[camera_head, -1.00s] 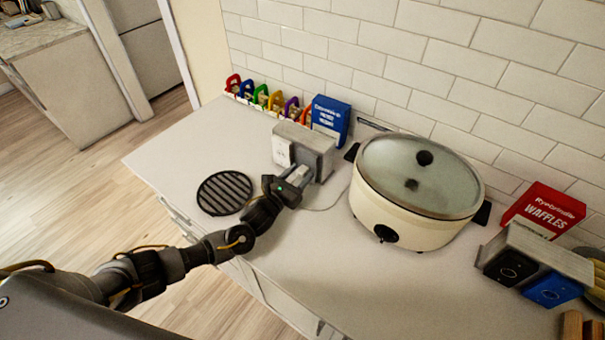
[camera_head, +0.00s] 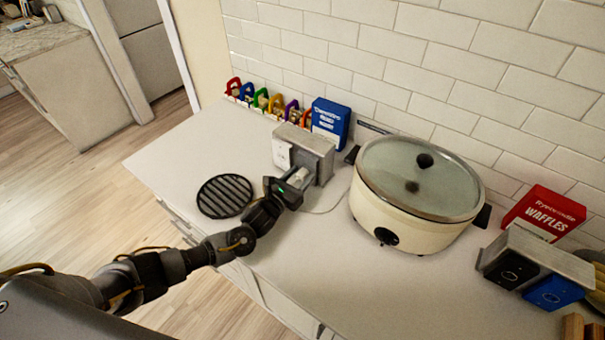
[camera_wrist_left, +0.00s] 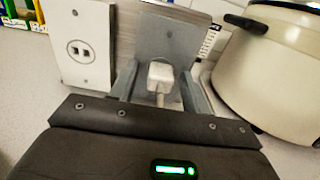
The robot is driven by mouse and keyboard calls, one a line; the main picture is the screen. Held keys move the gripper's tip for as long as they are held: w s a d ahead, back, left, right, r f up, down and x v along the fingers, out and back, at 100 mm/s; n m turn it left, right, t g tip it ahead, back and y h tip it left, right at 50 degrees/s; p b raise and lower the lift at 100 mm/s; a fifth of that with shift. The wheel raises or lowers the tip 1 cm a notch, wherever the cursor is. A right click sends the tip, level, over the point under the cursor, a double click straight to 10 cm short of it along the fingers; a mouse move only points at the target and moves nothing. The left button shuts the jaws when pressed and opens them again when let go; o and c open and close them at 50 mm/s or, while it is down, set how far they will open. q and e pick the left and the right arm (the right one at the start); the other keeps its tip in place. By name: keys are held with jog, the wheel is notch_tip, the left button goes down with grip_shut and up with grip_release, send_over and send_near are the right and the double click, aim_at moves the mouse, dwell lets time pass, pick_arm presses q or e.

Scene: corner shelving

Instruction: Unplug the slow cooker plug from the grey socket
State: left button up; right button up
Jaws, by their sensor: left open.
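The white slow cooker plug (camera_wrist_left: 160,78) sits against the grey socket plate (camera_wrist_left: 172,38) in the left wrist view, its cord running down toward me. My left gripper (camera_wrist_left: 164,88) is open, with one finger on each side of the plug and gaps visible beside it. The plug's prongs are hidden. In the head view my left gripper (camera_head: 298,178) is at the front of the grey socket box (camera_head: 308,142). The cream slow cooker (camera_head: 385,215) with a glass lid stands to its right. My right gripper is out of view.
A white socket plate (camera_wrist_left: 82,48) is just left of the grey one. A black round trivet (camera_head: 224,196) lies left of my gripper. A blue box (camera_head: 331,120) and several coloured padlock-shaped items (camera_head: 262,98) stand by the wall. A red waffles box (camera_head: 542,210) is at right.

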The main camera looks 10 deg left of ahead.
aim_at(299, 178)
pick_arm(q)
jog(key=shift+c, duration=0.2)
dwell(0.4)
grip_shut()
jog(key=shift+s, duration=0.15)
jog(key=shift+s+p, duration=0.1)
jog(key=shift+p, duration=0.25)
jog(key=shift+p+v, duration=0.45)
jog(key=shift+v, duration=0.45)
jog(key=shift+p+v, duration=0.95)
jog(key=shift+v, duration=0.65)
jog(key=shift+s+a, duration=0.1)
jog(key=shift+s, duration=0.15)
